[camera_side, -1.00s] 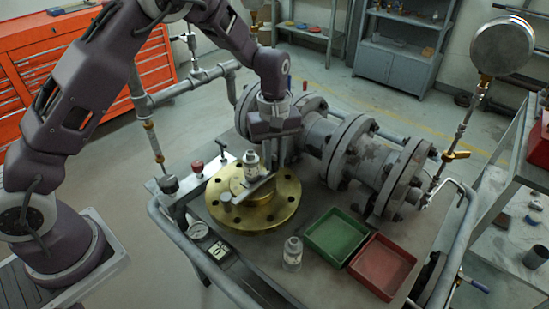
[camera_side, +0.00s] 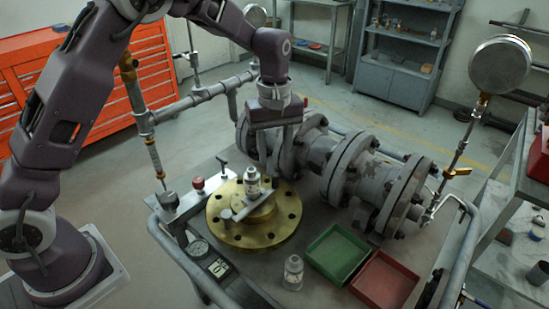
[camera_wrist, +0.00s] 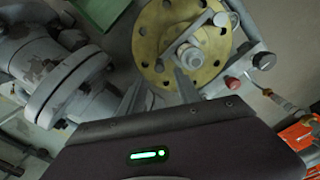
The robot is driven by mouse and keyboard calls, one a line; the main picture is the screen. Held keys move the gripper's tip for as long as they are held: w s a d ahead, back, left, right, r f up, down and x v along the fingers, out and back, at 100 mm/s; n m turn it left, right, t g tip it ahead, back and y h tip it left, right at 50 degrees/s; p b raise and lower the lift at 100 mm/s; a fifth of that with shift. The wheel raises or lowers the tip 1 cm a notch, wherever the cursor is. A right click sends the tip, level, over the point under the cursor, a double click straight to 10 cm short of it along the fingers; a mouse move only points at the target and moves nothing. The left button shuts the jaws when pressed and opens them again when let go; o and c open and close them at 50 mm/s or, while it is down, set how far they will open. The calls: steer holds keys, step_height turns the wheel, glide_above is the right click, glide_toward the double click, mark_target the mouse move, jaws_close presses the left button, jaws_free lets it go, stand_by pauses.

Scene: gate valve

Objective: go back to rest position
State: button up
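My gripper (camera_side: 277,165) is up beside the brass flange, to the upper right of it in the side view. In the wrist view its two fingers (camera_wrist: 158,88) stand apart with nothing seen between them. The fingers are apart from the bottle in the side view. The brass flange (camera_wrist: 150,40) also shows ahead of the fingers in the wrist view.
Grey flanged valve pipework (camera_side: 352,165) lies close to the right of my gripper. A clear bottle (camera_side: 293,272), a green tray (camera_side: 337,253) and a red tray (camera_side: 384,281) are at the cart's front. A pressure gauge (camera_side: 499,64) stands at right. Space above the flange looks clear.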

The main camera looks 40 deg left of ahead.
steer(key=s+a+r+m+t+h, duration=0.1)
steer(key=s+r+m+t, duration=0.3)
steer(key=s+r, duration=1.05)
steer(key=s+a+m+t+y, duration=0.1)
steer(key=s+m, duration=0.6)
steer(key=s, duration=0.8)
steer(key=shift+s+a+t, duration=0.15)
steer(key=shift+a+t, duration=0.15)
steer(key=shift+r, duration=0.1)
